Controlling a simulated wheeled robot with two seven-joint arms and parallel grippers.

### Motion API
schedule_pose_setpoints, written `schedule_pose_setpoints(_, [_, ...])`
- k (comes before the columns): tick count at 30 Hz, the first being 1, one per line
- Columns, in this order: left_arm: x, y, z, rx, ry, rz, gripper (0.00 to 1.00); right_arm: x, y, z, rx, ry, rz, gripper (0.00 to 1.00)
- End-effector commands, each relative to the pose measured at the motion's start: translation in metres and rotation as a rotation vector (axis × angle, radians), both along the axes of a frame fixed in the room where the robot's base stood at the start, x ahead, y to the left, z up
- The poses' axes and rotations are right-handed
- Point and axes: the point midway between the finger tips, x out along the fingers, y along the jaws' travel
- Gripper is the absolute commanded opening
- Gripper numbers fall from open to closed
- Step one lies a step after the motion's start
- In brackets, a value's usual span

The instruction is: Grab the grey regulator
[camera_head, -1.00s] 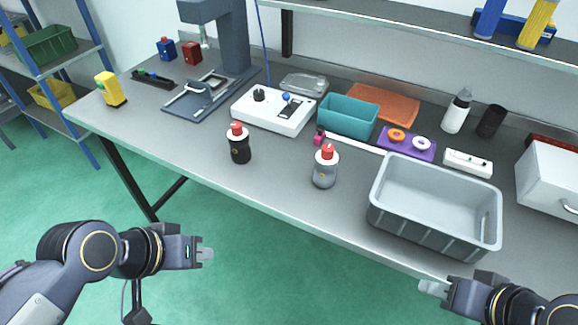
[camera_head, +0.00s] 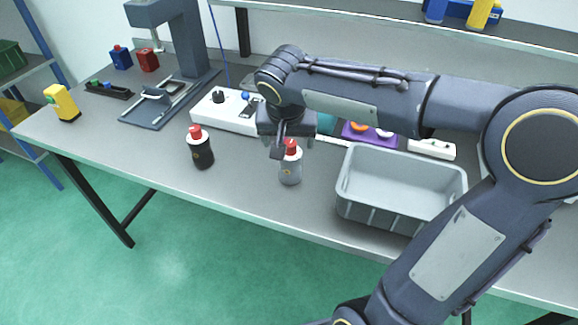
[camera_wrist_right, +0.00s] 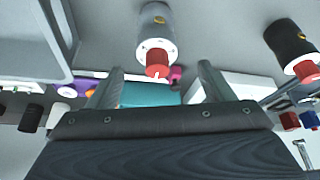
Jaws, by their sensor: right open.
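The grey regulator (camera_head: 290,167), a grey cylinder with a white collar and red cap, stands upright on the bench in the head view. My right gripper (camera_head: 289,146) is open above and just behind it; the wrist partly covers that spot. In the right wrist view the grey regulator (camera_wrist_right: 157,35) shows ahead of and between the two spread fingers (camera_wrist_right: 160,82), apart from them. A black regulator (camera_head: 200,148) with a red cap stands to its left. It also shows in the right wrist view (camera_wrist_right: 288,45). My left gripper is not in view.
A grey bin (camera_head: 395,218) stands right of the grey regulator. A white control box (camera_head: 222,115) and a partly hidden teal tray (camera_head: 326,123) lie behind. The purple holder (camera_head: 362,138) is further right. Bench between the two regulators is clear.

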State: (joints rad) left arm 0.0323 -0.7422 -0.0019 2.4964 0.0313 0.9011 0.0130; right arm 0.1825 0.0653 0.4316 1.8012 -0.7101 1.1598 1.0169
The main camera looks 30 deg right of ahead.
Motion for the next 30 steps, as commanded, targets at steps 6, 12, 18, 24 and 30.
schedule_pose_setpoints(6, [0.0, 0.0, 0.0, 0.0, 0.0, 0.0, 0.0, 0.008, -0.006, -0.023, -0.001, 0.003, -0.005, 0.75])
schedule_pose_setpoints(12, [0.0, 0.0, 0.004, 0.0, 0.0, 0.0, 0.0, 0.016, -0.015, -0.049, 0.0, 0.005, -0.004, 0.75])
schedule_pose_setpoints(18, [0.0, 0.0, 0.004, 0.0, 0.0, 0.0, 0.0, 0.023, -0.018, -0.068, 0.0, 0.001, -0.002, 0.75])
schedule_pose_setpoints(24, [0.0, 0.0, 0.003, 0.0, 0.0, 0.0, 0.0, 0.023, -0.019, -0.068, 0.0, -0.001, -0.003, 0.75])
schedule_pose_setpoints(30, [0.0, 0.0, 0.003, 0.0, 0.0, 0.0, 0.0, 0.023, -0.019, -0.068, -0.001, -0.001, -0.002, 0.52])
